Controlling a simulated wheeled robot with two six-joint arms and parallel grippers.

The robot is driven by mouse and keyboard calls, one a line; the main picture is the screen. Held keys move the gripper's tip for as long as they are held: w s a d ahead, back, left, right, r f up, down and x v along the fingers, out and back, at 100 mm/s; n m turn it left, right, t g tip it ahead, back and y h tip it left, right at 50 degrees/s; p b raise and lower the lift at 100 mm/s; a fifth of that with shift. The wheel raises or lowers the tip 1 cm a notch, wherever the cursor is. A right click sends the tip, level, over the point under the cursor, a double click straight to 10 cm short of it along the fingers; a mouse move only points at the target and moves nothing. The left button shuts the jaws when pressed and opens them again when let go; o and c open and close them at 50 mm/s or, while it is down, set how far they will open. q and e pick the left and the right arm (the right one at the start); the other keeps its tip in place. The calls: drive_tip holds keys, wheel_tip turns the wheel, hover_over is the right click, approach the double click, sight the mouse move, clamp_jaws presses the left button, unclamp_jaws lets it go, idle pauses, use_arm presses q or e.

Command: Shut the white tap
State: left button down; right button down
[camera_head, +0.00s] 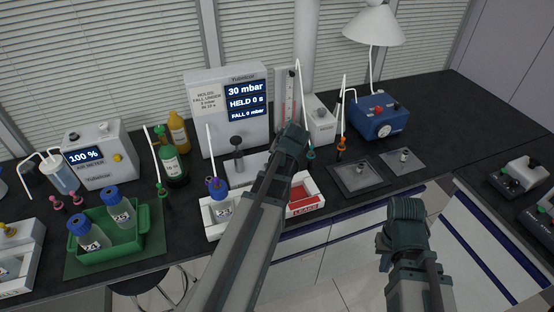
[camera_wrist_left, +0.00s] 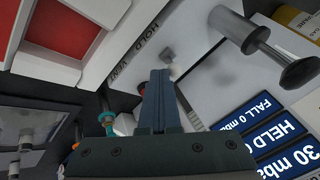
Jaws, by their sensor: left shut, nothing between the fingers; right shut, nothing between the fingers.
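My left gripper (camera_wrist_left: 158,82) is shut and empty, its fingers pressed together in the left wrist view. Ahead of its tips is a small grey block (camera_wrist_left: 168,53) on a pale surface, beside a strip lettered HOLD and VENT (camera_wrist_left: 130,52). I cannot tell for sure whether that block is the white tap. In the head view my left wrist (camera_head: 292,140) reaches in front of the Tubetear tester (camera_head: 228,90) and hides its own fingers and what lies behind. My right gripper (camera_head: 405,212) is shut and empty, in front of the bench and away from the tester.
The tester screen (camera_head: 245,101) reads 30 mbar, HELD 0 s. A grey plunger (camera_head: 237,143) stands by it. A LEAKS tray (camera_head: 304,205) with a red inside lies below my left wrist. A bottle (camera_head: 217,188), green tray (camera_head: 110,235) and blue pump (camera_head: 380,115) stand around.

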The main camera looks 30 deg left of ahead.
use_arm(q)
drive_tip(key=w+a+r+g+h+p, duration=0.1)
drive_tip(key=w+h+p, duration=0.1)
drive_tip(key=p, duration=0.1)
drive_tip(key=shift+a+r+g, duration=0.3)
drive_tip(key=shift+a+r, duration=0.05)
drive_tip(key=shift+a, duration=0.05)
drive_tip(key=shift+w+a+r+g+h+p, duration=0.1)
drive_tip(key=shift+w+a+g+h+p, duration=0.25)
drive_tip(key=shift+a+g+h+p, duration=0.35)
drive_tip(key=shift+w+a, duration=0.2)
drive_tip(key=shift+r+p, duration=0.75)
drive_tip(key=shift+d+r, duration=0.1)
drive_tip(key=shift+d, duration=0.05)
